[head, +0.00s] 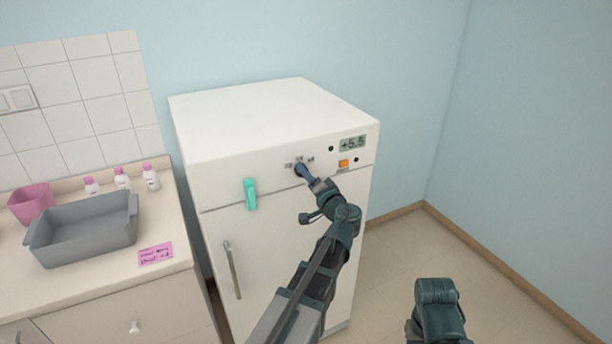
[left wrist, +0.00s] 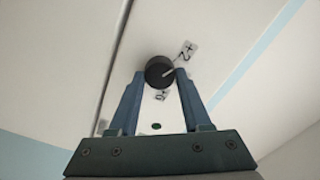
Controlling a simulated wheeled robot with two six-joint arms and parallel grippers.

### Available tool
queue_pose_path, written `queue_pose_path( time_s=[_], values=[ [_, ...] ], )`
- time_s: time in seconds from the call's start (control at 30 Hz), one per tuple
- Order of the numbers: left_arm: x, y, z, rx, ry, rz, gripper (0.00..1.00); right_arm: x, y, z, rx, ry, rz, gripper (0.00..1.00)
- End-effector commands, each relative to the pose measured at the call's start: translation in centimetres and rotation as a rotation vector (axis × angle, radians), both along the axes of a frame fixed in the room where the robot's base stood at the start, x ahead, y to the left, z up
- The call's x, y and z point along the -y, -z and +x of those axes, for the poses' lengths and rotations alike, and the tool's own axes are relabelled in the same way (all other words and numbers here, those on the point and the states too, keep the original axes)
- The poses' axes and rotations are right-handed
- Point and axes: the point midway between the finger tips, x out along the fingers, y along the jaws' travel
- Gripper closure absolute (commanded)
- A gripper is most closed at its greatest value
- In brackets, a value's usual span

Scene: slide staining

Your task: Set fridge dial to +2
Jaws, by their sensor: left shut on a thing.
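The white fridge (head: 275,120) stands against the wall. In the left wrist view the dial (left wrist: 158,72) is a round black knob with a white pointer line. The line points at the label "+2" (left wrist: 186,50). My left gripper (left wrist: 160,76) is shut on the dial, one blue finger on each side. The display (head: 352,144) on the fridge reads what looks like "+5.5".
An orange switch (head: 344,163) sits right of the dial. A teal clip-like piece (head: 250,194) and a door handle (head: 231,270) are on the front. The left counter holds a grey tub (head: 85,240), pink cup (head: 30,203), bottles and a pink note (head: 155,254). Floor at right is clear.

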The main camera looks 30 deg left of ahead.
Motion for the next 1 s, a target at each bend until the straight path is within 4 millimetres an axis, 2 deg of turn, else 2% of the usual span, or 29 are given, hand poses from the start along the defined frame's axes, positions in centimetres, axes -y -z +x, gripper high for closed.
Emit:
queue_pose_path(
  time_s=[0.03,0.07,0.2,0.23,0.5,0.63,1.0],
  values=[
    [0.0,0.2,-0.1,0.002,-0.001,-0.008,1.0,0.0,0.0,0.0,0.0,0.0,0.0,1.0],
    [0.0,0.2,-0.1,0.002,-0.001,-0.008,0.5,0.0,0.0,0.0,0.0,0.0,0.0,1.0],
    [0.0,0.1,-0.1,0.001,0.0,-0.005,0.25,0.0,0.0,0.0,0.0,0.0,0.0,1.0],
    [0.0,0.1,-0.1,0.0,0.0,-0.005,0.22,0.0,0.0,0.0,0.0,0.0,0.0,1.0],
    [0.1,0.0,-0.1,0.0,0.0,-0.002,0.22,0.0,0.0,0.0,0.0,0.0,0.0,1.0],
    [0.8,0.0,-0.7,0.0,0.002,-0.002,0.22,0.0,0.0,0.0,0.0,0.0,0.0,1.0],
    [6.8,0.1,-5.5,0.0,0.005,-0.002,0.22,0.0,0.0,0.0,0.0,0.0,0.0,1.0]
  ],
)
